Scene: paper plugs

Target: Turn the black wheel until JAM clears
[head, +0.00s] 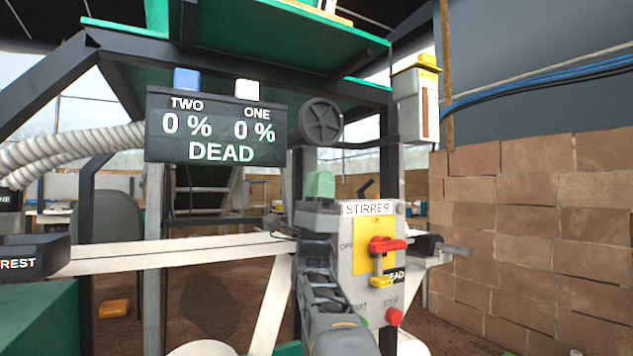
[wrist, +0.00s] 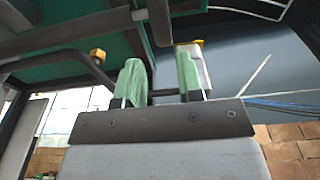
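The black wheel (head: 321,121) is a spoked disc on the machine frame, right of the display, in the head view. The dark display (head: 216,125) reads TWO 0 %, ONE 0 % and DEAD; the word JAM does not show. My gripper (head: 320,185) points up below the wheel, with a gap between them in the picture. In the wrist view its two green fingertips (wrist: 159,82) stand apart with nothing between them. I cannot tell the wheel for sure in the wrist view.
A STIRRER box (head: 370,250) with a red switch handle (head: 387,244), a yellow tag part and a red STOP button (head: 394,317) stands beside my arm. A block wall (head: 540,220) is at right. Green platform edges (head: 290,35) and dark beams hang above.

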